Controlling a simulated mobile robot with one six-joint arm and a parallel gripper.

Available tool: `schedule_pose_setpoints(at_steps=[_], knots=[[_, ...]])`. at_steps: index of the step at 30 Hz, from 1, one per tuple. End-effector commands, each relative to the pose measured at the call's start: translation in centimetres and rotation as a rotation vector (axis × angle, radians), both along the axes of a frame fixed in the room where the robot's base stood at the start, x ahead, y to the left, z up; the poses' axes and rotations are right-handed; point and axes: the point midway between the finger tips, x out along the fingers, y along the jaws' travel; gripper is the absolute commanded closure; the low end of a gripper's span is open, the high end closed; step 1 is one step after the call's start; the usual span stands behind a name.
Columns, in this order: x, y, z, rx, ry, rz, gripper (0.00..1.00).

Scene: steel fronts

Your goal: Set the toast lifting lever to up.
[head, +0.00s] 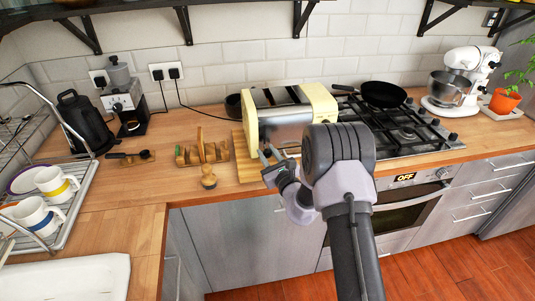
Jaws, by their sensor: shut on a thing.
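A cream toaster with a steel body (286,131) stands on a wooden board on the counter, between the coffee maker and the hob. My arm reaches up from the bottom of the head view and covers the toaster's lower right front. My gripper (266,154) is at the toaster's lower front, left of centre, shut on the toast lifting lever. The lever is too small and too hidden behind the fingers to tell its height. The toaster's slots face up at the top.
A gas hob with a black pan (384,94) is close on the right. A dish rack (62,212) with mugs is far left. Bare counter lies at front left.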

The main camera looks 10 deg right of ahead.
Motion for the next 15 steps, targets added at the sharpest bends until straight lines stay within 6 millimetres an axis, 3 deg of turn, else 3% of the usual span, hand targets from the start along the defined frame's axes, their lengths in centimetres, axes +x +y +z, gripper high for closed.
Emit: schedule_pose_setpoints(at_steps=[8,15], knots=[[0.0,0.0,0.5,0.000,0.001,0.000,1.00],[0.0,0.0,3.8,-0.001,0.001,0.000,1.00]])
